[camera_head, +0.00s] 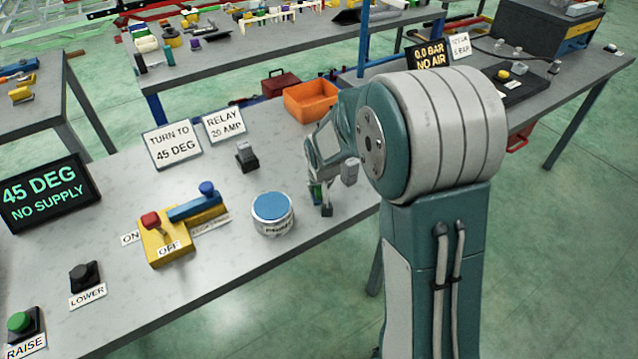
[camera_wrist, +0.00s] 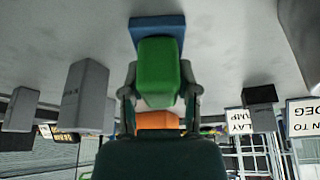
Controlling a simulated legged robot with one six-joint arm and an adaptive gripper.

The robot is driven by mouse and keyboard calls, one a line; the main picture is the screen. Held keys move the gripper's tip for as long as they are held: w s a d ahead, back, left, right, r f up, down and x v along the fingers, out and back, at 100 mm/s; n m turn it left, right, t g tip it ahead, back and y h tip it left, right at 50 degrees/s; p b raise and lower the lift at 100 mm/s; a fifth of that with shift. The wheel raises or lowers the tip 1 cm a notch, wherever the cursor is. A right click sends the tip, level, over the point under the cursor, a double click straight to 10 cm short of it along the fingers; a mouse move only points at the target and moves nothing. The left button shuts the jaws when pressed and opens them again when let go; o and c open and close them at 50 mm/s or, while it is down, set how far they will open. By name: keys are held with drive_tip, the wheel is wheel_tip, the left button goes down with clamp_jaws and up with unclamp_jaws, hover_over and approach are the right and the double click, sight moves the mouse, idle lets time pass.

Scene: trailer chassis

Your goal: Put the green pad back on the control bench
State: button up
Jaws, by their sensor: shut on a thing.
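My gripper (camera_head: 320,200) is low over the grey control bench (camera_head: 235,320), near its right edge. In the wrist view my gripper (camera_wrist: 159,92) is shut on the green pad (camera_wrist: 158,72), a small green block with a finger on each side. In the head view the green pad (camera_head: 316,193) shows only as a sliver, mostly hidden by the fingers. A flat blue piece (camera_wrist: 157,27) lies just beyond the pad's end in the wrist view. I cannot tell whether the pad touches it or the bench.
A round tin with a blue top (camera_head: 272,207) stands left of my gripper. The yellow switch box with blue handle (camera_head: 165,240) is farther left. A dark relay block (camera_head: 247,156) and an orange bin (camera_head: 311,99) lie behind. Grey blocks (camera_wrist: 85,98) stand nearby in the wrist view.

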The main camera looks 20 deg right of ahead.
drive_tip(key=o, duration=1.1)
drive_tip(key=v, duration=1.2)
drive_tip(key=shift+n+t, duration=0.5)
drive_tip(key=shift+t, duration=0.1)
drive_tip(key=s+r, duration=0.2)
drive_tip(key=s, duration=0.6)
drive_tip(key=s+r, duration=0.3)
drive_tip(key=s, duration=0.4)
drive_tip(key=s+r, duration=0.2)
drive_tip(key=s, duration=0.6)
drive_tip(key=shift+s+d+r, duration=0.15)
drive_tip(key=shift+s+r, duration=0.2)
drive_tip(key=shift+r, duration=0.05)
